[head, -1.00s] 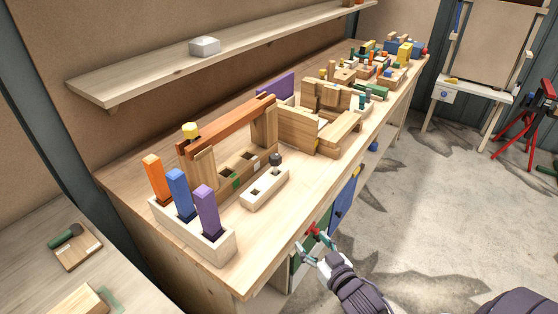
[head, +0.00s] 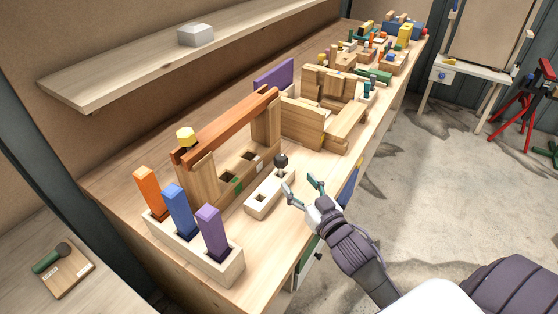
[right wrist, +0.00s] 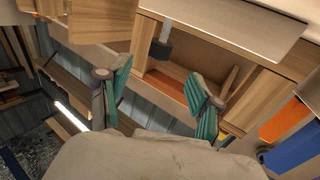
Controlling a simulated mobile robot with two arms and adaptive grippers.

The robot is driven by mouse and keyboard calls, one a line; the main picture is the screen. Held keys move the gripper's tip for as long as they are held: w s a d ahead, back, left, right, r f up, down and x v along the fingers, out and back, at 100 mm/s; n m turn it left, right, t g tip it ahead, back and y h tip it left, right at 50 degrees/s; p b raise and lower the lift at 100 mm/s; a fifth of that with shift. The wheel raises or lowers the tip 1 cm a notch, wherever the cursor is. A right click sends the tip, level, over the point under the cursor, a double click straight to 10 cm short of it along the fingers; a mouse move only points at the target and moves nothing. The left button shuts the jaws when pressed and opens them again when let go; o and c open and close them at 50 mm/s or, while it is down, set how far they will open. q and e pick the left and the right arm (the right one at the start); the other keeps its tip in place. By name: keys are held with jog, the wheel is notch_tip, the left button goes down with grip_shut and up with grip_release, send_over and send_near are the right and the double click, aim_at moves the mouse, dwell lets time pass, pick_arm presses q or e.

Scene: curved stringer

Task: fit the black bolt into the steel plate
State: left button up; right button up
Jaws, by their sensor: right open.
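The black bolt (head: 281,160) stands upright at the far end of a pale block (head: 262,203) with square holes, on the workbench. I take this block for the steel plate, though its surface does not clearly look like steel. In the right wrist view the black bolt (right wrist: 158,48) shows a dark head and a grey shaft. My right gripper (head: 302,184) is open and empty, at the near right side of the block, apart from the bolt. In the right wrist view its fingertips (right wrist: 157,70) are spread, with the bolt's head between them in the picture. My left gripper is not in view.
A wooden bridge frame with a red-brown beam (head: 228,125) stands behind the pale block. A pale holder (head: 227,266) with orange, blue and purple pegs stands at the near left. A wooden box structure (head: 300,122) is beyond. The bench's front strip is mostly clear.

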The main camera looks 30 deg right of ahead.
aim_at(284, 165)
jog(key=w, duration=0.4)
jog(key=shift+w+p, duration=0.3)
jog(key=shift+w, duration=0.3)
jog(key=w, duration=0.4)
jog(key=shift+w+p, duration=0.3)
jog(key=shift+p, duration=0.05)
jog(key=shift+w+f, duration=0.1)
jog(key=shift+w, duration=0.05)
jog(key=shift+c, duration=0.9)
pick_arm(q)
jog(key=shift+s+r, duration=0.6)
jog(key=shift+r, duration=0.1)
pick_arm(e)
grip_shut()
